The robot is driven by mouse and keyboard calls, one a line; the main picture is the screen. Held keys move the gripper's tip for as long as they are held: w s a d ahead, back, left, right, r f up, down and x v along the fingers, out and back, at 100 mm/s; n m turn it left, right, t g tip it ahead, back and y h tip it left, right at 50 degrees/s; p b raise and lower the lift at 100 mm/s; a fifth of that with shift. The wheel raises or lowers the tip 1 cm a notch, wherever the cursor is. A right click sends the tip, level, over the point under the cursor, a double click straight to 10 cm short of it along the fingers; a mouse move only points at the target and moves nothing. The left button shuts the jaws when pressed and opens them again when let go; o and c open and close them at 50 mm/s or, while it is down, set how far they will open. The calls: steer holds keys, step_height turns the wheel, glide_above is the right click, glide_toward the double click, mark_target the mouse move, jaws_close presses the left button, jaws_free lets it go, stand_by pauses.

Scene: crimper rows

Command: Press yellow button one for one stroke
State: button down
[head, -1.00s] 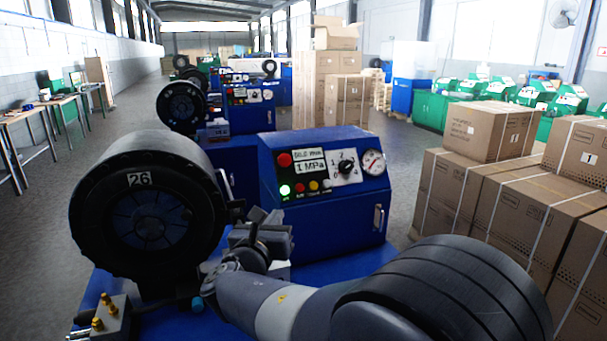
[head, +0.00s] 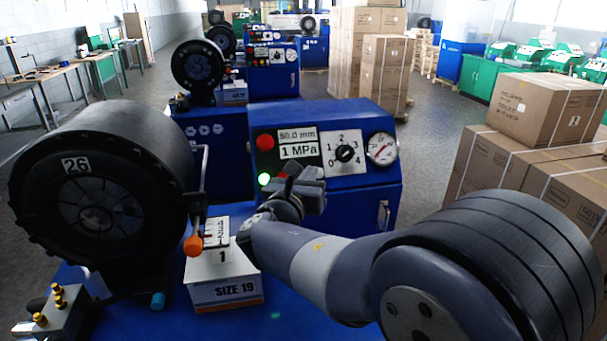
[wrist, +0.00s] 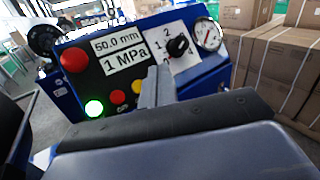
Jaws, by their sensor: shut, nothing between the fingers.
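The blue control panel (head: 325,150) has a large red button, a display reading 50.0 mm and 1 MPa, a dial and a gauge. In the wrist view its lower row shows a lit green button (wrist: 94,108), a small red button (wrist: 117,97) and the yellow button (wrist: 137,87). My gripper (wrist: 154,82) is shut and empty, its grey fingertips just right of the yellow button and partly covering it. I cannot tell whether they touch it. In the head view my gripper (head: 291,171) hides the yellow button.
The black crimper head (head: 95,190) marked 26 stands left of the panel. A SIZE 19 box (head: 225,285) and an orange-tipped lever (head: 194,244) lie between them. Cardboard boxes (head: 545,108) are stacked on the right.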

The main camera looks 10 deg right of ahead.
steer(key=w+f+b, duration=0.3)
steer(key=w+f, duration=0.2)
steer(key=w, duration=0.2)
steer(key=shift+w, duration=0.15)
stand_by(0.3)
stand_by(1.9)
steer(key=shift+w+f, duration=0.15)
steer(key=shift+w, duration=0.2)
steer(key=shift+w+f+b, duration=0.3)
steer(key=shift+w+b, duration=0.1)
steer(key=shift+b, duration=0.05)
stand_by(0.7)
steer(key=shift+s+r, duration=0.5)
steer(key=shift+s, duration=0.25)
